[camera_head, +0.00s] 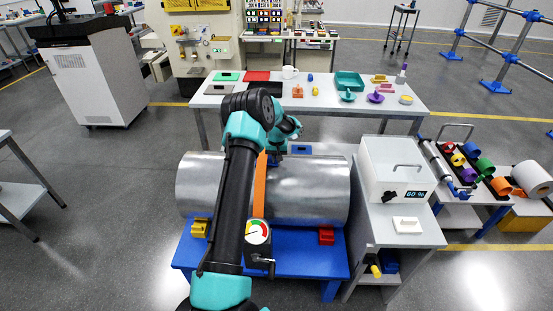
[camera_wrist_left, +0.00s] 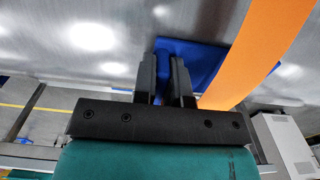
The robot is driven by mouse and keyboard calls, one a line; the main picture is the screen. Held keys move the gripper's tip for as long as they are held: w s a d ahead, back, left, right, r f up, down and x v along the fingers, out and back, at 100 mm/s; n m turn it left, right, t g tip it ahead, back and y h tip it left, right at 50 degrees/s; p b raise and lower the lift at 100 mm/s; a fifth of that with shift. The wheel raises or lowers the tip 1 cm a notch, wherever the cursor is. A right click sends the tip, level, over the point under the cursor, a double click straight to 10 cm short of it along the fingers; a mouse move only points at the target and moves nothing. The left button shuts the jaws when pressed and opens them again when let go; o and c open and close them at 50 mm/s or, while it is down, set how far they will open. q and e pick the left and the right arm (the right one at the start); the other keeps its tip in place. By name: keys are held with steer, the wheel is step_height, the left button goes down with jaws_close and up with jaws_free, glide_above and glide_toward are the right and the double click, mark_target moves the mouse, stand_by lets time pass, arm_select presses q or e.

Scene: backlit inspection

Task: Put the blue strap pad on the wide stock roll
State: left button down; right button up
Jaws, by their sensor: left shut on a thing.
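The wide stock roll (camera_head: 312,190) is a big grey metal cylinder lying across a blue stand (camera_head: 300,262). An orange strap (camera_head: 259,185) runs over it; it also shows in the left wrist view (camera_wrist_left: 262,45). My left gripper (camera_head: 273,157) is at the top far side of the roll. In the left wrist view, my left gripper (camera_wrist_left: 174,62) is shut on the grip of the blue strap pad (camera_wrist_left: 205,57). The pad lies close against the roll, its right edge behind the strap; contact is unclear. My right gripper is not in view.
A yellow pad (camera_head: 200,228) and a red pad (camera_head: 326,236) sit on the stand's near edge, with a dial gauge (camera_head: 257,232) between them. A white box (camera_head: 392,170) stands right of the roll. A table (camera_head: 420,105) with small parts is behind.

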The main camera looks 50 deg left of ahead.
arm_select(q)
steer(key=shift+f, duration=0.15)
steer(key=c, duration=1.2)
jaws_free()
steer(key=shift+o, duration=0.2)
step_height(320, 180, up, 12)
steer(key=shift+r, duration=0.2)
